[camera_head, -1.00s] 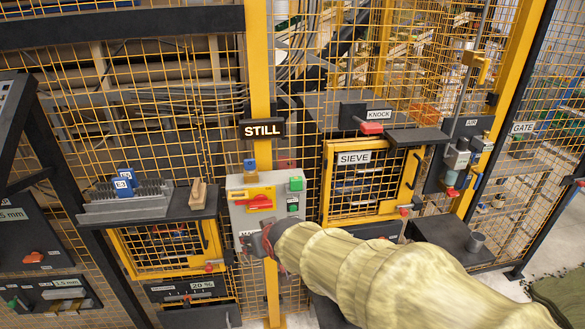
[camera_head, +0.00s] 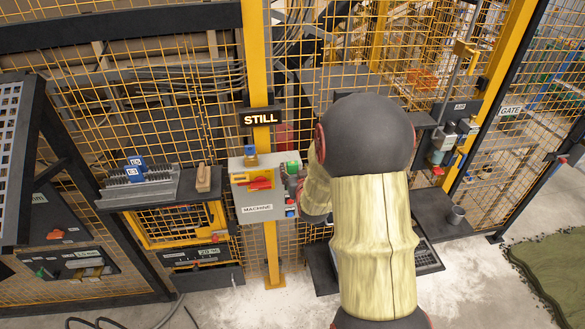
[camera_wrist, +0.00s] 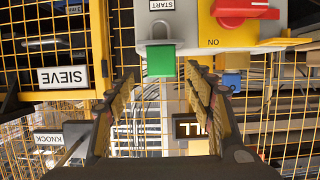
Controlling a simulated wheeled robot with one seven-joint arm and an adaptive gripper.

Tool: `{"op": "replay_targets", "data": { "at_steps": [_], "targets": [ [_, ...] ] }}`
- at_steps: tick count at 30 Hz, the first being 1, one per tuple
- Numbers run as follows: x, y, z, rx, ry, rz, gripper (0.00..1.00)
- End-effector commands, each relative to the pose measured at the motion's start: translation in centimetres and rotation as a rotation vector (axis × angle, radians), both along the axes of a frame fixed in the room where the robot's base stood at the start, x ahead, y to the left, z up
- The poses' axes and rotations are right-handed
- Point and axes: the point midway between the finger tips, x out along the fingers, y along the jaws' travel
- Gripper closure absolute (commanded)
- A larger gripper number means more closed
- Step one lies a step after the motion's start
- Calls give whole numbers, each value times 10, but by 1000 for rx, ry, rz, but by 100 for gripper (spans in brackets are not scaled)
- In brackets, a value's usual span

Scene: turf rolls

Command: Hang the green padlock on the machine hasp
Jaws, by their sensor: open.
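The green padlock (camera_wrist: 161,62) shows in the wrist view at the edge of the grey MACHINE box (camera_wrist: 270,42), its grey shackle against the box. In the head view it is a small green patch (camera_head: 292,168) at the box's upper right corner, partly covered by my gripper. My gripper (camera_wrist: 162,95) is open and empty, with its two fingers either side of the line to the padlock and the padlock just beyond the tips. A red switch handle (camera_head: 260,183) on a yellow plate sits on the box front.
A blue padlock-like piece (camera_head: 250,158) stands on the box's top left. The yellow post (camera_head: 261,90) with the STILL sign (camera_head: 262,118) rises behind. A shelf (camera_head: 140,188) with a grey rack is to the left. My forearm hides the SIEVE door in the head view.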

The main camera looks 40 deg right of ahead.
Motion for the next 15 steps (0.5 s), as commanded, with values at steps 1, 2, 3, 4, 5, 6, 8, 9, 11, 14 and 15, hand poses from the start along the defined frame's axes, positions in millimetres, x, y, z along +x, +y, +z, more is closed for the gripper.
{"op": "replay_targets", "data": {
  "at_steps": [1,2,3,4,5,6,8,9,11,14,15],
  "targets": [
    [3,-1,-1,0,0,0,47],
    [4,-2,-2,0,0,0,47],
    [7,-3,-3,1,1,1,47],
    [9,-4,-4,1,1,1,47],
    [12,-6,-6,1,2,1,47],
    [16,-8,-8,1,2,1,47],
    [22,-11,-11,2,2,1,47],
    [26,-13,-13,1,2,1,47],
    [32,-16,-15,1,1,0,47],
    [39,-21,-17,1,1,0,47],
    [41,-22,-18,0,0,0,47]
  ]
}}
